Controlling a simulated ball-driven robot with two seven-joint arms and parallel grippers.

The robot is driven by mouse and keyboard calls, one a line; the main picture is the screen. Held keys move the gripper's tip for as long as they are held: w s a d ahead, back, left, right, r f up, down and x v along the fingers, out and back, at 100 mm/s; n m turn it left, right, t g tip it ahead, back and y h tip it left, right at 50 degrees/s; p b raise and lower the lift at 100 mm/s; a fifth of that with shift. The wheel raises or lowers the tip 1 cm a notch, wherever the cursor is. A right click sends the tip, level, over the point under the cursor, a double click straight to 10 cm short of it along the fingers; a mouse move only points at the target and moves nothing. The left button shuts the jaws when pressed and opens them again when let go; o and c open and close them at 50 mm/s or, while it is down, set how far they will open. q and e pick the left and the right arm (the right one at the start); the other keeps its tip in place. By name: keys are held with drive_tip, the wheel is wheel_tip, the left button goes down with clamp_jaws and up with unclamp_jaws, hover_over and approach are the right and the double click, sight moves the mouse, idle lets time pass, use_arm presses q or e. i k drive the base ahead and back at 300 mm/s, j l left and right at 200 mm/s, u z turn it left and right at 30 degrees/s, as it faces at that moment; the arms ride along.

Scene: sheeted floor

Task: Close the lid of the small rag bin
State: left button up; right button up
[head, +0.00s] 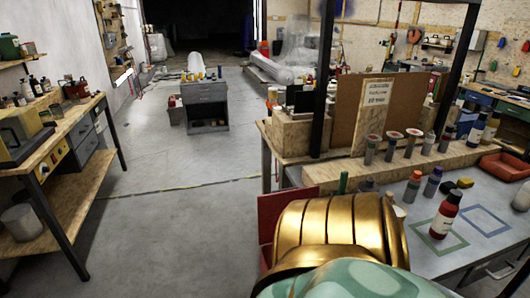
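No rag bin can be made out for certain in the head view. A flat red panel (282,207) stands upright beside the near end of the right workbench. Its lower right part is hidden behind a large gold ribbed part with teal below it, which looks like my own arm. Whether the panel is a raised bin lid I cannot tell. Neither of my grippers shows.
The right workbench (478,250) carries several bottles, a red bottle (445,215), a red tray (505,166) and a brown board (352,110). A wooden table (75,190) with a grey bucket (22,222) stands left. A grey cabinet (205,92) stands farther back. The floor between is clear.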

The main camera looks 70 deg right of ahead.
sight(270, 206)
drive_tip(key=i+z, duration=0.7)
drive_tip(key=i+j+z, duration=0.1)
drive_tip(key=z, duration=0.25)
drive_tip(key=i+z, duration=0.2)
drive_tip(key=z, duration=0.2)
drive_tip(key=i+z, duration=0.2)
drive_tip(key=z, duration=0.25)
drive_tip(key=i+z, duration=0.25)
drive_tip(key=z, duration=0.15)
drive_tip(key=i+j+z, duration=0.15)
drive_tip(key=z, duration=0.25)
drive_tip(key=i+j+z, duration=0.15)
drive_tip(key=z, duration=0.3)
drive_tip(key=i+j+z, duration=0.1)
drive_tip(key=j+z, duration=0.3)
drive_tip(key=i+j+z, duration=0.2)
drive_tip(key=z, duration=0.25)
drive_tip(key=i+j+z, duration=0.25)
drive_tip(key=z, duration=0.25)
drive_tip(key=i+j+z, duration=0.1)
drive_tip(key=j+z, duration=0.2)
drive_tip(key=z, duration=0.15)
drive_tip(key=i+j+z, duration=0.1)
drive_tip(key=j+z, duration=0.65)
drive_tip(key=z, duration=0.15)
drive_tip(key=k+z, duration=0.2)
drive_tip(key=i+j, duration=0.05)
drive_tip(key=i, duration=0.05)
